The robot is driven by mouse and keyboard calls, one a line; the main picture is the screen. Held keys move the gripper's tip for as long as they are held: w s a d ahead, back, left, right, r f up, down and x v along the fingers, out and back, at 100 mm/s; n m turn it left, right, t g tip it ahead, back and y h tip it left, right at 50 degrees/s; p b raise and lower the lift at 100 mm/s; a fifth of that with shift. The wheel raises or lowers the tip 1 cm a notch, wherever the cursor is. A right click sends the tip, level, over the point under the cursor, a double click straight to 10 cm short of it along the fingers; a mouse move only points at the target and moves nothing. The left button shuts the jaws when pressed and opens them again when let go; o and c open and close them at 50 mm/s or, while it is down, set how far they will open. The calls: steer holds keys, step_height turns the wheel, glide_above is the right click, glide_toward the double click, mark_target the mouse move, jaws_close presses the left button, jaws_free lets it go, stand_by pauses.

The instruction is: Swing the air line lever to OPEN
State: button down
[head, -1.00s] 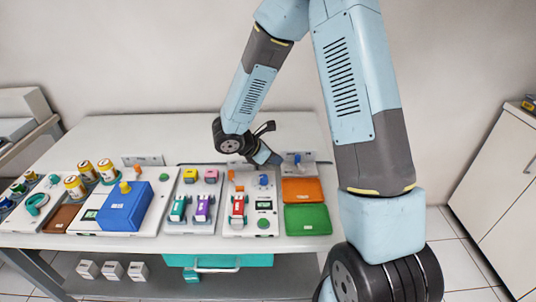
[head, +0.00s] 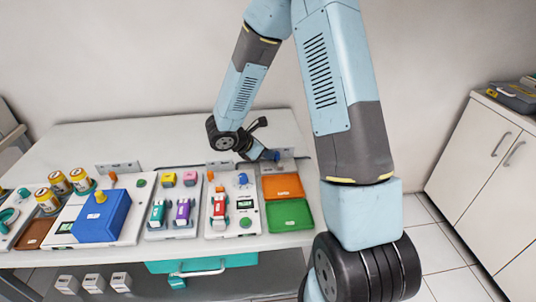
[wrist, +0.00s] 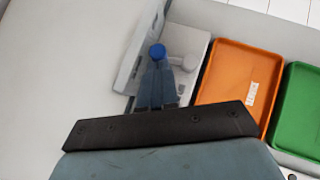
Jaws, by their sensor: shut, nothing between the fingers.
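The air line lever shows in the wrist view as a round blue knob (wrist: 157,51) on a pale panel. In the head view the knob (head: 276,155) is mostly behind my gripper, at the panel on the back of the table. My gripper (wrist: 157,68) is shut and empty, its fingertips right at the knob's near side. I cannot tell whether they touch it. My gripper (head: 268,154) also shows in the head view. The lever's arm and any OPEN marking are not readable.
An orange tray (head: 283,187) and a green tray (head: 290,215) lie just in front of the panel. Left of them stands a module with a red-and-white part (head: 219,205). A blue box (head: 102,215) stands further left. The table's back middle is bare.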

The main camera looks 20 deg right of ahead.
steer(key=shift+w+d+m+g, duration=0.1)
steer(key=shift+w+m+g, duration=0.3)
steer(key=shift+m+g, duration=0.4)
steer(key=m+g, duration=0.1)
steer(key=d+m, duration=0.1)
steer(key=shift+w+m+g, duration=0.3)
steer(key=shift+g, duration=0.1)
steer(key=shift+d, duration=0.15)
steer(key=shift+w+d, duration=0.15)
